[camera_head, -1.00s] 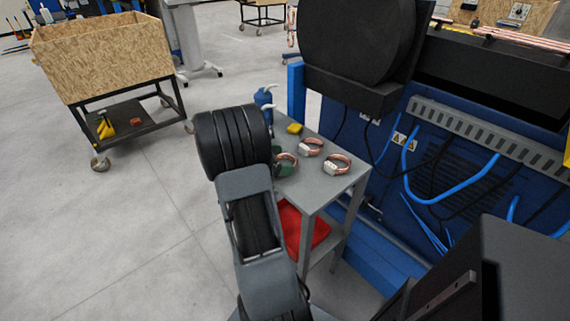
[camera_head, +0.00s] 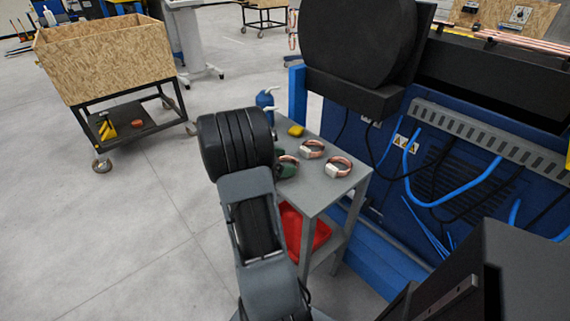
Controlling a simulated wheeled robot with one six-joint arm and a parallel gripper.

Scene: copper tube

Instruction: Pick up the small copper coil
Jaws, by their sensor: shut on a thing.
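Three copper coils are at the small grey table (camera_head: 312,188). One coil (camera_head: 312,149) with a pale band lies near the back, and another (camera_head: 338,166) with a pale band lies nearer the right edge. The third small copper coil (camera_head: 289,160) is at the left, partly hidden by my arm. My gripper (camera_head: 286,168) shows only as dark green parts beside my arm's black joint. It is shut on this left coil, at about table height. Most of the gripper is hidden behind the arm, and I cannot tell whether the coil touches the tabletop.
A yellow object (camera_head: 296,130) and a blue bottle (camera_head: 265,99) stand behind the coils. A blue machine (camera_head: 440,190) borders the table on the right. A wooden-sided cart (camera_head: 105,60) stands at the left, with clear floor between.

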